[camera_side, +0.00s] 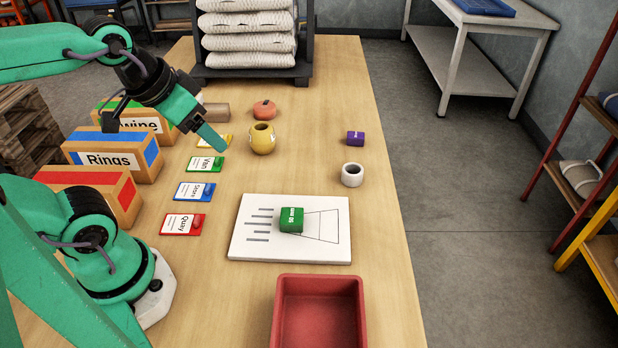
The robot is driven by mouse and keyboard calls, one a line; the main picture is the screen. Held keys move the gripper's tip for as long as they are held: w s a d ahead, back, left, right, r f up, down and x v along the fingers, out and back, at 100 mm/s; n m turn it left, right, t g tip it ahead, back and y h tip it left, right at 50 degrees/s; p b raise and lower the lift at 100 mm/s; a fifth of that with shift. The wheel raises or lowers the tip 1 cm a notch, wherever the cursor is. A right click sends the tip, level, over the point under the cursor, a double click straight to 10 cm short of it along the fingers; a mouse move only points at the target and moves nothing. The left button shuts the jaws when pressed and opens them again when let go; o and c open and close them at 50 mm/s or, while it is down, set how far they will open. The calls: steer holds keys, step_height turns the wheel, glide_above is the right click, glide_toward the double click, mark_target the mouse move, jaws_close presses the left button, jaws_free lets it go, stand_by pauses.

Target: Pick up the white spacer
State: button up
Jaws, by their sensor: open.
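The white spacer (352,175) is a short white ring with a dark hole. It stands on the wooden table, right of the middle and above the right corner of the white board. My gripper (170,135) is at the upper left, raised over the table near the labelled boxes. It is open and holds nothing that I can see. It is well to the left of the spacer and apart from it.
A green block (291,219) lies on the white board (254,249). A red tray (318,281) is at the front. Coloured cards (184,224) lie left.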

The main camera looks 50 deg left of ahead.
steer(key=shift+o, duration=0.7)
steer(key=shift+w+r, duration=0.1)
steer(key=shift+w, duration=0.05)
steer(key=n+g, duration=0.2)
steer(key=g, duration=0.4)
glide_above(354, 170)
steer(key=s, duration=0.2)
step_height(354, 170, down, 17)
steer(key=shift+w+d+f, duration=0.1)
steer(key=shift+d+f, duration=0.05)
steer(key=shift+f, duration=1.15)
steer(key=shift+w+d+f, duration=0.1)
steer(key=shift+w+f, duration=0.05)
steer(key=shift+f, duration=1.1)
steer(key=shift+w+d+f, duration=0.1)
steer(key=shift+d+f, duration=0.05)
steer(key=shift+f, duration=1.15)
